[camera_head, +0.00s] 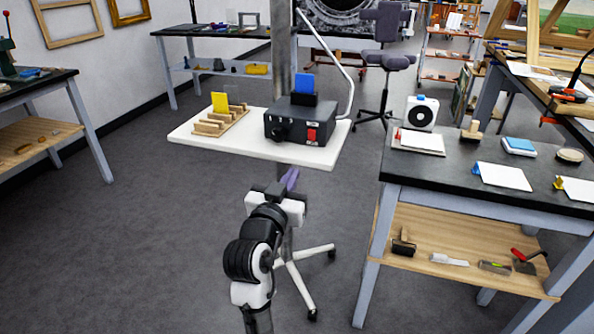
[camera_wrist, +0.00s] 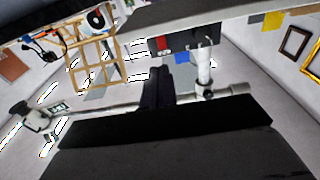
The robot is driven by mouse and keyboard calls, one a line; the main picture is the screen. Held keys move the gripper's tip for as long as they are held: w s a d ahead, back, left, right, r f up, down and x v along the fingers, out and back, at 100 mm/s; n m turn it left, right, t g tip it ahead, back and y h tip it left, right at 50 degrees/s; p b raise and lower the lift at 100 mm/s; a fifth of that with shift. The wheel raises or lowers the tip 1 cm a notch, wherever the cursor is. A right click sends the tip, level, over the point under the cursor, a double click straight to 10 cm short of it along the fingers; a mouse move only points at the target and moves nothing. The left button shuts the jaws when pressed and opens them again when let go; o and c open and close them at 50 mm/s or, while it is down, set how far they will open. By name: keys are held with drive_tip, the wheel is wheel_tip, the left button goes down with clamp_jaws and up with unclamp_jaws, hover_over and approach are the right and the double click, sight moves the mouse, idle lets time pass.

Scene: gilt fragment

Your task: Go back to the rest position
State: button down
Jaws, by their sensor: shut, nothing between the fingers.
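My gripper (camera_head: 284,187) is in front of the near edge of a white stand top (camera_head: 200,141) in the head view, below the level of that top. In the wrist view its dark fingers (camera_wrist: 157,72) are together with nothing between them. A small purple piece shows right at the gripper in the head view; I cannot tell what it is. My arm reaches up from the bottom of the head view, bent at a dark joint.
The stand top carries a black box (camera_head: 301,122) with a red switch, a blue card (camera_head: 304,83) and a wooden rack (camera_head: 221,121) with a yellow card. A workbench (camera_head: 447,180) stands close at right, another table (camera_head: 30,90) at left. Grey floor (camera_head: 130,240) is clear at left.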

drive_tip(key=shift+s+a, duration=0.1)
drive_tip(key=shift+s, duration=0.2)
